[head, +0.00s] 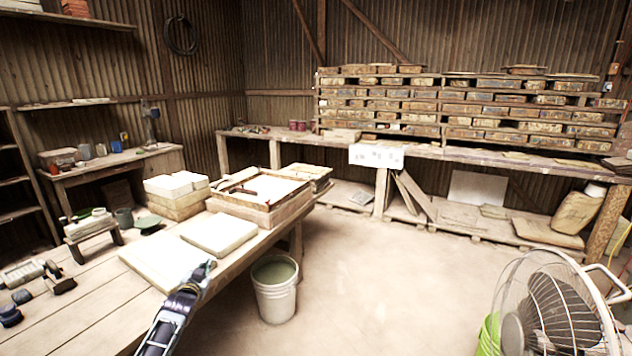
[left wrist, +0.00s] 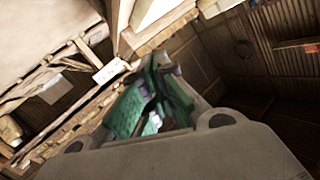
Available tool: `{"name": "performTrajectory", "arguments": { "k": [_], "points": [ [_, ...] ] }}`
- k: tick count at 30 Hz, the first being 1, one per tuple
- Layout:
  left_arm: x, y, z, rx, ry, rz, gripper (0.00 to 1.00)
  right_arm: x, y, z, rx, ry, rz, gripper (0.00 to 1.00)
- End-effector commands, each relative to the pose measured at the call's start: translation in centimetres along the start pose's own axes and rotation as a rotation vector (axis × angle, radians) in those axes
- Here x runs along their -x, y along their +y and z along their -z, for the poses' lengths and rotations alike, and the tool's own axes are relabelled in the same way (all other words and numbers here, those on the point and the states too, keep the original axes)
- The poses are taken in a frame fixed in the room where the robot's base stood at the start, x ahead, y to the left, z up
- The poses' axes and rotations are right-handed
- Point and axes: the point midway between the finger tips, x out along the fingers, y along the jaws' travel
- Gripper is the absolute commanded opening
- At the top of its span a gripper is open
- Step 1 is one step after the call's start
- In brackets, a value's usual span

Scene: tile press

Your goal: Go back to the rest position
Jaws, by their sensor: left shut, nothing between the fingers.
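My left gripper (head: 197,276) comes in from the bottom of the head view, over the front right edge of the wooden worktable (head: 75,325). Its fingers are shut with nothing between them. In the left wrist view its green-padded fingers (left wrist: 152,98) come together in front of the camera, and the tilted room shows behind. Near it in the head view lie a flat pale slab (head: 160,262) and a thicker pale block (head: 219,233). The gripper appears close to the slab's near right corner; I cannot tell whether they touch. My right gripper is not in view.
A white bucket (head: 275,300) of greenish liquid stands on the floor right of the table. A wood-framed tray (head: 262,210) and stacked white blocks (head: 177,205) sit farther back on the table. A fan (head: 555,312) stands at the lower right. The middle floor is clear.

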Motion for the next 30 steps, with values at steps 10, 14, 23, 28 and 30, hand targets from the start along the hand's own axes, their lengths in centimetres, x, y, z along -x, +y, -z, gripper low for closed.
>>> {"name": "performTrajectory", "arguments": {
  "k": [10, 14, 23, 28, 30],
  "points": [
    [3.4, 5.3, -14.5, 0.008, -0.201, -0.061, 0.00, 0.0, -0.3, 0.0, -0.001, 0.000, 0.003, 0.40],
    [5.3, 7.1, -19.5, 0.010, -0.272, -0.082, 0.00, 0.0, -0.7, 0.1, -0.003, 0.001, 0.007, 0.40],
    [11.1, 11.2, -30.6, 0.013, -0.438, -0.131, 0.00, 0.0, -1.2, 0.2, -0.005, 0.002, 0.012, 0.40],
    [15.2, 13.4, -36.5, 0.014, -0.530, -0.159, 0.00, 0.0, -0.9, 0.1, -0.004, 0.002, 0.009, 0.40],
    [17.0, 14.3, -38.8, 0.014, -0.568, -0.170, 0.00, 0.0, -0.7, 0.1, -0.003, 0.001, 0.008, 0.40]
  ]
}}
